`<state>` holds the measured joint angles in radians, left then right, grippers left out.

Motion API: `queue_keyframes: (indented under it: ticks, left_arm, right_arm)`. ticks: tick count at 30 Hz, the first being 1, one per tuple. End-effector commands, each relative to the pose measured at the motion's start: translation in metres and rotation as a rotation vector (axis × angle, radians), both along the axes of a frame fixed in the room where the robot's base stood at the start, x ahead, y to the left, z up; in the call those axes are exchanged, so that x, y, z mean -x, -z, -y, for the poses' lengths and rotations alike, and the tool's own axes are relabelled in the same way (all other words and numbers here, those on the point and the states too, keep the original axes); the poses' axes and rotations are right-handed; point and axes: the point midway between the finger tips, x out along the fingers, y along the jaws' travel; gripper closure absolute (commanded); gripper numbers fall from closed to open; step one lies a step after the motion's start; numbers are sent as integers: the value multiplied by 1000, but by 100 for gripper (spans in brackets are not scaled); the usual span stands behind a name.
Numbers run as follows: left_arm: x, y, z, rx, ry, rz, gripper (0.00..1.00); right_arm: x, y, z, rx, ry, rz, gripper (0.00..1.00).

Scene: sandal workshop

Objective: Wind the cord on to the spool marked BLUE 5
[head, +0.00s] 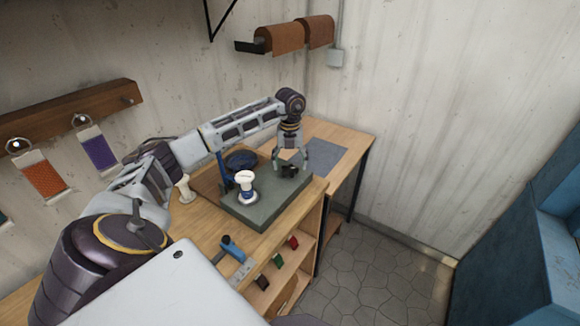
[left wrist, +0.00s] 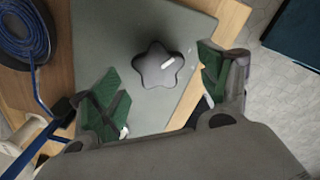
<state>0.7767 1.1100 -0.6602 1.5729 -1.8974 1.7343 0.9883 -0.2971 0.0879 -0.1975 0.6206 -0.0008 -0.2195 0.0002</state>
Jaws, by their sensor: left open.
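A white spool (head: 245,178) with a blue band low on it stands upright on a grey-green base plate (head: 262,208); no marking on it is readable. A coil of blue cord (head: 241,159) lies behind it, and shows at the upper left of the left wrist view (left wrist: 47,45). A black star-shaped knob (left wrist: 158,65) with a white mark sits on the plate; it also shows in the head view (head: 289,171). My left gripper (head: 291,166) is open above the knob, its green-padded fingers on either side and apart from it. My right gripper is out of view.
The plate is on a wooden bench (head: 196,226) with a grey mat (head: 327,157) behind. A blue-headed tool (head: 232,249) lies near the front edge, above shelves with small coloured items. Orange (head: 43,179) and purple (head: 99,153) hanks hang on the left wall. The floor at right is clear.

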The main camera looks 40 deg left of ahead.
Motion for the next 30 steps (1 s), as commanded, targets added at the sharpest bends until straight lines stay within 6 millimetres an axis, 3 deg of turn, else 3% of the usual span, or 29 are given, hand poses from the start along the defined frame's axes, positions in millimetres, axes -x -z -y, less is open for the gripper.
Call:
queue_keyframes:
  ticks: [7,18,28,30]
  left_arm:
    - [0,19,0,-1,0,-1,23]
    - [0,22,0,-1,1,1,23]
    - [0,22,0,0,1,0,65]
    - [0,22,0,1,1,1,68]
  right_arm:
    - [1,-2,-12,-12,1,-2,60]
    - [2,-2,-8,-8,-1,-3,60]
    - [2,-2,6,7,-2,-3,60]
    - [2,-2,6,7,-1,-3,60]
